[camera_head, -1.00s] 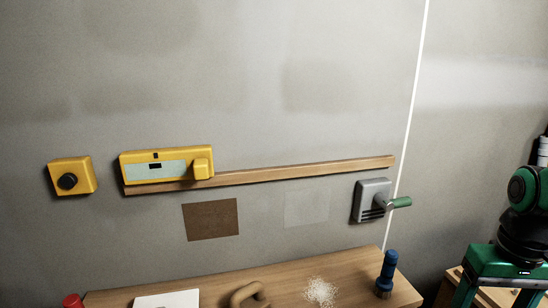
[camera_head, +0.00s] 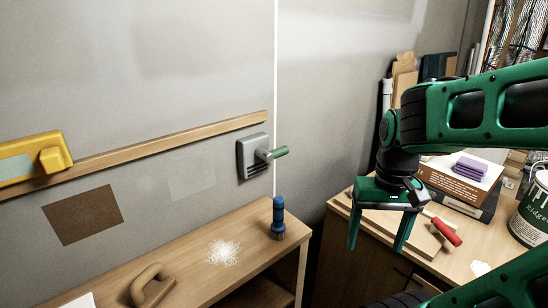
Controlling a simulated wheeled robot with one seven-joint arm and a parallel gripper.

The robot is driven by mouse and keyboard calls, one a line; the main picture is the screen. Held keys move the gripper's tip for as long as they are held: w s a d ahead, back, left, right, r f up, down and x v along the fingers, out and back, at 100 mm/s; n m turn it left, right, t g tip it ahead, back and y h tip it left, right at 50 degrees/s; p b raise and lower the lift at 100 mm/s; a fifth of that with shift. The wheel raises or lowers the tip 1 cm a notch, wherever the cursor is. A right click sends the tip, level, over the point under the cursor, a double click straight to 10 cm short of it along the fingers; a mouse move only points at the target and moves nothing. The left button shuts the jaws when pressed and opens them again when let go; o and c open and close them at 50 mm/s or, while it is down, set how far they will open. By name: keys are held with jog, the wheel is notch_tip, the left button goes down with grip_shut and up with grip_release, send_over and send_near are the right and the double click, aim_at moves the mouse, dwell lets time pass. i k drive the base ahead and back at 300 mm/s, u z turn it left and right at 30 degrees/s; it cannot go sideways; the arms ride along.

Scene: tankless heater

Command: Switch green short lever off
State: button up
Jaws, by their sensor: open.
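The green short lever (camera_head: 279,152) sticks out to the right from a grey metal switch box (camera_head: 246,160) on the wall, near the white vertical line. The lever points right and slightly up in the picture. My gripper (camera_head: 377,249) is to the right of the lever and lower in the picture, fingers pointing down, open and empty. A clear gap lies between my gripper and the lever. Nothing hides the lever.
A wooden bench (camera_head: 190,262) below the box holds a blue-handled brush (camera_head: 278,218), white granules (camera_head: 223,252) and a brown handled tool (camera_head: 152,285). A wooden rail (camera_head: 170,151) and yellow unit (camera_head: 34,160) are on the wall. A cluttered table (camera_head: 375,228) is at right.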

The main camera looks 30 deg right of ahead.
aim_at(266, 156)
jog(key=k, duration=1.3)
jog(key=z, duration=0.4)
jog(key=i, duration=0.9)
jog(key=u, duration=0.25)
